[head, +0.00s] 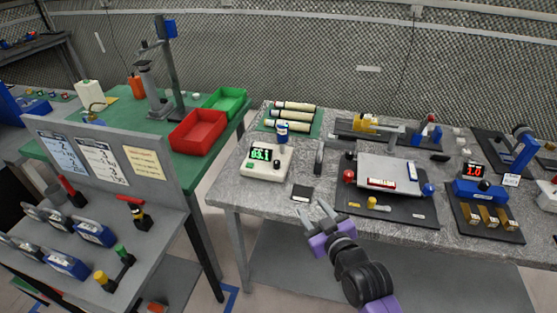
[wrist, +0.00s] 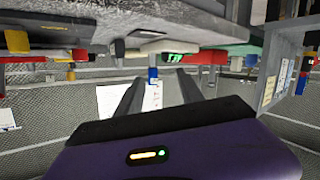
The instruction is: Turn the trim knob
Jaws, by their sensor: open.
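No knob is plainly labelled as the trim knob. A white instrument box (head: 266,172) with a green lit display (head: 261,154) stands on the grey table, and a small dark knob (head: 280,164) shows on it. A blue unit (head: 481,193) with a red display (head: 473,170) stands further right, with a small black knob (head: 485,184) on top. My gripper (head: 326,208) is open and empty at the front edge of the table, to the right of and nearer than the white box. The wrist view shows both fingers apart (wrist: 160,88) and nothing between them.
The grey table (head: 230,190) carries a plate fixture (head: 390,172) with red and blue knobs, a small dark block (head: 303,192) and a green mat with cylinders (head: 293,112). A slanted panel stand (head: 60,130) is at left. Red (head: 197,132) and green (head: 227,100) trays lie behind.

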